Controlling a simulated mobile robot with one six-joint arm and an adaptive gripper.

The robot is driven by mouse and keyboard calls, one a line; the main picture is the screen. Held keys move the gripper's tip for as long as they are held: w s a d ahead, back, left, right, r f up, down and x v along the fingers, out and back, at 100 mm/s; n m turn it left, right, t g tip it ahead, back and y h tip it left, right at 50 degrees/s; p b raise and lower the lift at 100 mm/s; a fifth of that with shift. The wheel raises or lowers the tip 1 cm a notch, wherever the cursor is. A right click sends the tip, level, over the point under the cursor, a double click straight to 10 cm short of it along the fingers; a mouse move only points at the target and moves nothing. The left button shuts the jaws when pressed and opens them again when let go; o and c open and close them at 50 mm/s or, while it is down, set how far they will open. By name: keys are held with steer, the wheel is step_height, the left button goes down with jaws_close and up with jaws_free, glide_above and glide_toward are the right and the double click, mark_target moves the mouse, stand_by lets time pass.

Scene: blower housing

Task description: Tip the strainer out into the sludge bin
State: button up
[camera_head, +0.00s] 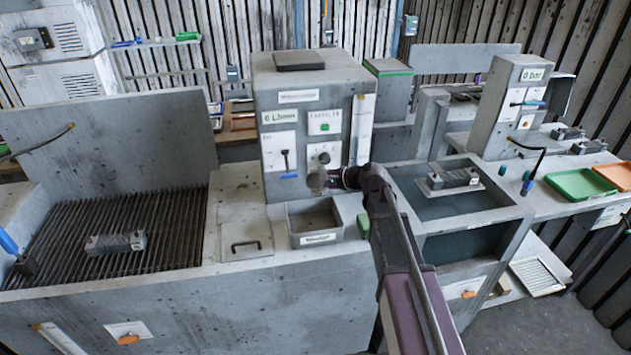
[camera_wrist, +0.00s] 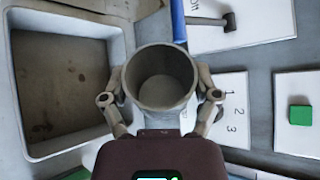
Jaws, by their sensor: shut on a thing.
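The strainer, a grey round cup (camera_wrist: 160,78), is in my gripper (camera_wrist: 160,98) in the wrist view, with one finger on each side of its wall. Its open mouth faces the wrist camera, and its inside looks plain grey; I cannot make out any contents. In the head view the cup (camera_head: 317,181) shows small at the end of my arm, in front of the control panel. The sludge bin (camera_head: 313,215) is an open grey box with a label on its front, just below the cup. In the wrist view the bin (camera_wrist: 58,88) lies left of the cup, its floor brown-stained.
The control cabinet (camera_head: 300,85) stands close behind my gripper, with a lever (camera_head: 286,165) on its panel. A handled lid (camera_head: 245,245) and slatted grate (camera_head: 160,235) lie left. A water-filled tank (camera_head: 450,205) is right, with green (camera_head: 580,187) and orange trays (camera_head: 615,175) beyond.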

steer(key=shift+w+r+m+g+p, duration=0.45)
steer(key=shift+r+m+p, duration=0.2)
steer(key=shift+p, duration=0.15)
steer(key=shift+w+d+r+m+g+y+p, duration=0.15)
steer(key=shift+w+r+m+g+p, duration=0.15)
steer(key=shift+r+m+g+p, duration=0.2)
steer(key=shift+w+d+r+m+g+y+p, duration=0.1)
steer(key=shift+w+r+m+g+y+p, duration=0.05)
steer(key=shift+w+r+m+g+p, duration=0.25)
steer(key=shift+w+d+r+m+g+y, duration=0.1)
steer(key=shift+w+r+m+g+y, duration=0.15)
steer(key=shift+m+g, duration=0.3)
steer(key=shift+w+r+m+g+y, duration=0.15)
steer(key=shift+w+m+g, duration=0.2)
steer(key=shift+m, duration=0.25)
steer(key=shift+w+d+r+m+g, duration=0.1)
steer(key=shift+w+r+m+g, duration=0.15)
steer(key=shift+m+g, duration=0.3)
steer(key=shift+d, duration=0.1)
